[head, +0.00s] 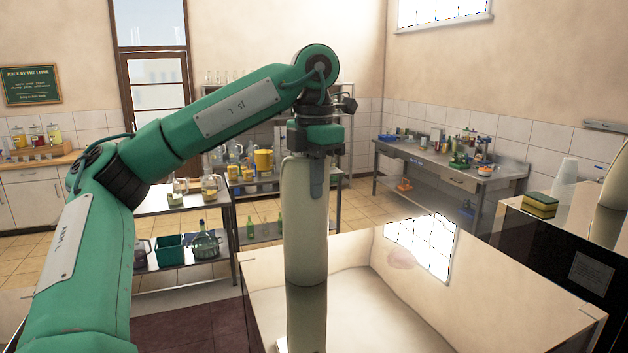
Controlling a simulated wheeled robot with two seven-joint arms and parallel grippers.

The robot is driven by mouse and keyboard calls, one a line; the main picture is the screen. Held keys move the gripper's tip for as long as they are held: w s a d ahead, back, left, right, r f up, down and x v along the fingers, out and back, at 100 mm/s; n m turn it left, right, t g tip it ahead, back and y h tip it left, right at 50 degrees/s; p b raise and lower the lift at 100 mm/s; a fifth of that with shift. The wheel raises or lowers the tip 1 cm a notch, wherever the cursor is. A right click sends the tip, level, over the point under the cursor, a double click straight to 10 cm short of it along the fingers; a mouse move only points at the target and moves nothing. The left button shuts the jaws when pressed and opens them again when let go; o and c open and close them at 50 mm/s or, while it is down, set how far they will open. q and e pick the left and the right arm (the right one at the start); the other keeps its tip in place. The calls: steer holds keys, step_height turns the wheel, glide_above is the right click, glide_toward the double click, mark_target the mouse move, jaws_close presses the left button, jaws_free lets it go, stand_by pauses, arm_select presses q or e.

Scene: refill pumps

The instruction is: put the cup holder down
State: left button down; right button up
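A tall, pale, cylindrical cup holder (305,225) is upright at the shiny counter (440,305) in front of me. Its lower end meets its darker reflection in the counter top, so it appears to be touching or very nearly touching the surface. My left gripper (316,180) points down at the top of the cup holder. One finger lies against the near side of its upper wall; the other finger is hidden. The gripper appears shut on the holder. My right gripper is out of view.
A yellow-green sponge (540,204) and stacked white cups (566,172) are on a dark-fronted unit at right. A pale cylinder (615,180) is cut by the right edge. Behind are a cluttered workbench (450,178) and shelves with jugs. The counter right of the holder is clear.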

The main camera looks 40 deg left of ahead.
arm_select(q)
steer(key=c, duration=1.6)
jaws_free()
steer(key=shift+c, duration=0.2)
steer(key=shift+r, duration=6.2)
